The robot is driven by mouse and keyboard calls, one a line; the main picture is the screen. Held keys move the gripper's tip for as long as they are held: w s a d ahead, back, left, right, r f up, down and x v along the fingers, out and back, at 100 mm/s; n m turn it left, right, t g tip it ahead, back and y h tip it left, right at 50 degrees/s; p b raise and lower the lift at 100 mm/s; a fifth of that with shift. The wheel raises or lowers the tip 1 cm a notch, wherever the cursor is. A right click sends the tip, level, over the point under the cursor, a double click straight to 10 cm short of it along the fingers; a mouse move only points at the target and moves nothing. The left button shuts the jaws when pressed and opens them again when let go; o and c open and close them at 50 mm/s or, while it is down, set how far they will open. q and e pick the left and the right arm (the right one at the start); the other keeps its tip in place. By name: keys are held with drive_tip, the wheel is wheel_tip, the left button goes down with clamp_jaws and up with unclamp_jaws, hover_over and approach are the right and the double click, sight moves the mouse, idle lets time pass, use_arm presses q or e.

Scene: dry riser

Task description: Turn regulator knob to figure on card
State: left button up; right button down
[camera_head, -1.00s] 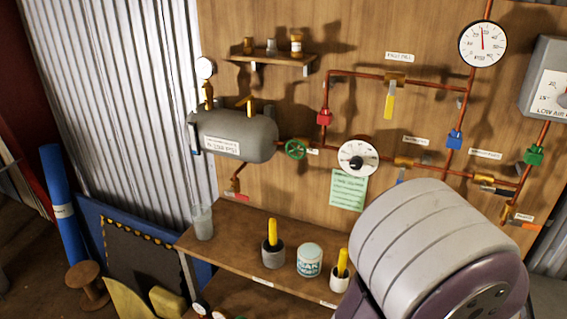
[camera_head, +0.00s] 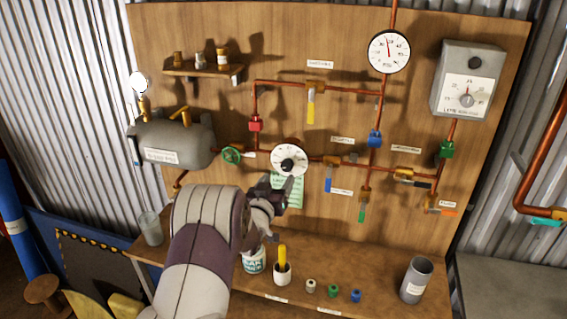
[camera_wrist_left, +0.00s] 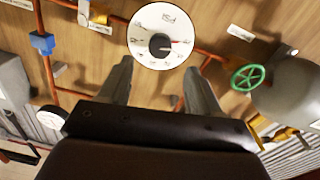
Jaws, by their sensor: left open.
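The regulator is a round white dial (camera_head: 290,153) with a black knob (camera_head: 288,165) at its centre, mounted on the wooden panel. The green card (camera_head: 290,194) is just below it, partly covered by my gripper; its writing is too small to read. My left gripper (camera_head: 279,187) is in front of the card, just below the dial. In the left wrist view, which is upside down, the dial (camera_wrist_left: 160,22) and its knob (camera_wrist_left: 160,45) lie beyond the two spread fingers. The gripper is open and empty, apart from the knob. My right gripper is out of view.
A green handwheel (camera_head: 232,155) and grey tank (camera_head: 175,146) are left of the dial. Copper pipes with coloured valves run around it. Below, a wooden shelf (camera_head: 340,262) holds a can, a cup with a yellow handle, small caps and a grey cylinder (camera_head: 416,280).

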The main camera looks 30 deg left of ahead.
sight(286, 167)
use_arm(q)
drive_tip(key=p+x, duration=0.1)
drive_tip(key=x, duration=0.5)
drive_tip(key=shift+p, duration=0.3)
drive_tip(key=shift+w, duration=0.55)
drive_tip(key=shift+a+f, duration=0.1)
drive_tip(key=shift+w, duration=0.1)
drive_tip(key=c, duration=1)
drive_tip(key=shift+c, duration=0.2)
